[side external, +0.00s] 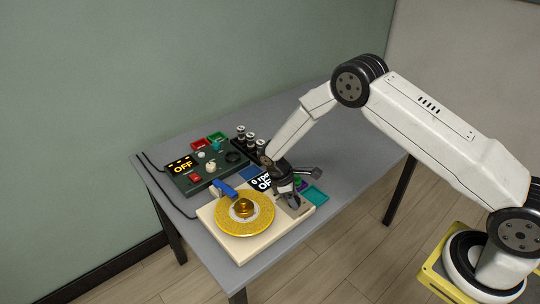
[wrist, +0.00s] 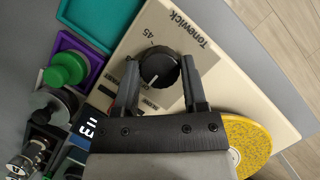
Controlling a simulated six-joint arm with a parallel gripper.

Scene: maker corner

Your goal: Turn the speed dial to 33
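The black speed dial (wrist: 160,69) is on the cream turntable (wrist: 225,75), with a white pointer line on its face. "45" is printed beside it; I cannot make out a "33" mark. My gripper (wrist: 159,62) is over the dial, fingers open on either side of it; I cannot tell whether either finger touches it. In the side view my gripper (side external: 291,203) hides the dial. The turntable's display (side external: 262,182) reads "0 rpm" and "OFF". The yellow platter (side external: 262,223) is to the left of my gripper.
A dark green control box (side external: 207,182) showing "OFF" stands behind the turntable. Red and green trays (side external: 216,138) and several dark cylinders (side external: 250,141) are farther back. A teal tray (side external: 315,195) and a purple tray (wrist: 72,47) with a green knob-like piece (wrist: 65,70) lie beside the turntable.

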